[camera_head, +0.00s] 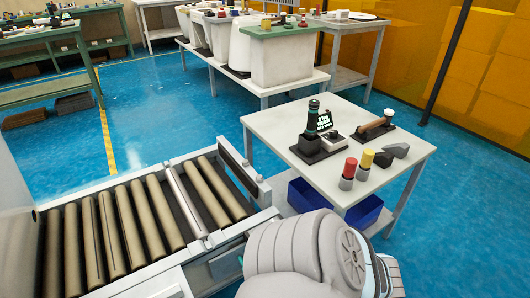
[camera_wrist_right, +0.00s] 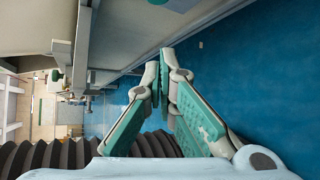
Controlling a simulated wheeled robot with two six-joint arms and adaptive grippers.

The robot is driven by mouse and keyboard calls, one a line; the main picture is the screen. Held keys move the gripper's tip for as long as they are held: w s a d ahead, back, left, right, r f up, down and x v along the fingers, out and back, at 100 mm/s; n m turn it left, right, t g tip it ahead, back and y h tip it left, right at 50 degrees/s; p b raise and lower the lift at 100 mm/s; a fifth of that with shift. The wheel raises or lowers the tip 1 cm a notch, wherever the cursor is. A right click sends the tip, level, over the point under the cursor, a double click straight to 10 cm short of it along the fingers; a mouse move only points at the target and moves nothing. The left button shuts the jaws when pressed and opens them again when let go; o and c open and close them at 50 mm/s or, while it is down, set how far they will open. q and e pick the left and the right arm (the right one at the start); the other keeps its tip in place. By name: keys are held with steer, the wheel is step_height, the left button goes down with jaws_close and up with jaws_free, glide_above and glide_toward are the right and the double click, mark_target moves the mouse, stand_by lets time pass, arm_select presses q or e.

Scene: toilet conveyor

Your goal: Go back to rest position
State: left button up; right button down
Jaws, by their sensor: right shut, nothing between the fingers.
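My right gripper (camera_wrist_right: 163,95) shows in the right wrist view with its green-padded fingers together at the tips and nothing between them. It hangs over blue floor, beside a grey structure on the left of that view. In the head view a large grey part of my own arm fills the bottom middle, in front of the white table (camera_head: 262,130). The right fingers cannot be made out there. My left gripper does not show in either view.
A roller conveyor (camera_head: 122,225) runs along the lower left. The white table carries a dark bottle-like tool (camera_head: 313,118), a red-capped piece (camera_head: 348,172) and a yellow-capped piece (camera_head: 365,163). Blue bins (camera_head: 366,211) sit below. Blue floor (camera_head: 140,100) is open at the left.

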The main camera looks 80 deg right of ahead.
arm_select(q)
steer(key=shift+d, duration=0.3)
